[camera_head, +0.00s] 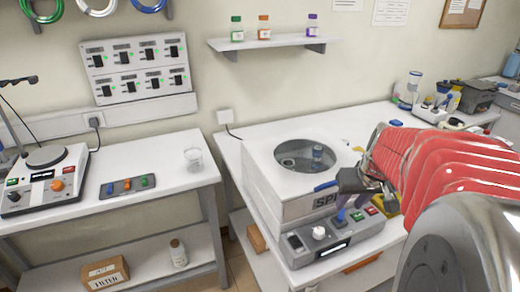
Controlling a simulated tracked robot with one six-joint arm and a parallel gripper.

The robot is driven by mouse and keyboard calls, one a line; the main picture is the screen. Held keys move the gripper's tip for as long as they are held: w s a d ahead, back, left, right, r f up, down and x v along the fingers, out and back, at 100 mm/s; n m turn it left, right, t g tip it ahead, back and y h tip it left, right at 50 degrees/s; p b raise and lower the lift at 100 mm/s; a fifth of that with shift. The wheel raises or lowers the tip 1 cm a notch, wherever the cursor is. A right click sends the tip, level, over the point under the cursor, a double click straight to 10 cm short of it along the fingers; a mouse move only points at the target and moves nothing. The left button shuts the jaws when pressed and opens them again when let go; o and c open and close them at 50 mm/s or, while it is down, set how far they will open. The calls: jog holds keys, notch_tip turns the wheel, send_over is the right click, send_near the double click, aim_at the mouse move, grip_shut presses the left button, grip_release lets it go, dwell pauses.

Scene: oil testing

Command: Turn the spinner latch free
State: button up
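The spinner (268,188) is a white box with a round opening on top, and a blue-grey piece shows inside the bowl. Its front label is partly hidden by my gripper. A small blue bar (327,186) lies at the front top edge of the spinner, just left of my gripper; I cannot tell for sure whether it is the latch. My gripper (346,196) is dark and points down at the spinner's front, above the control panel. The fingers are small and overlapped here, so their opening and any contact are unclear.
The grey control panel (310,252) with a white knob, a blue lever (341,217) and coloured buttons sits below my gripper. A wall shelf (270,42) holds three bottles. My red-sleeved arm covers the right side of the bench.

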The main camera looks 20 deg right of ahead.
aim_at(342, 214)
jog(key=x, duration=0.6)
jog(key=shift+w+f, duration=0.15)
jog(key=shift+f, duration=0.15)
jog(key=shift+c, duration=0.4)
grip_shut()
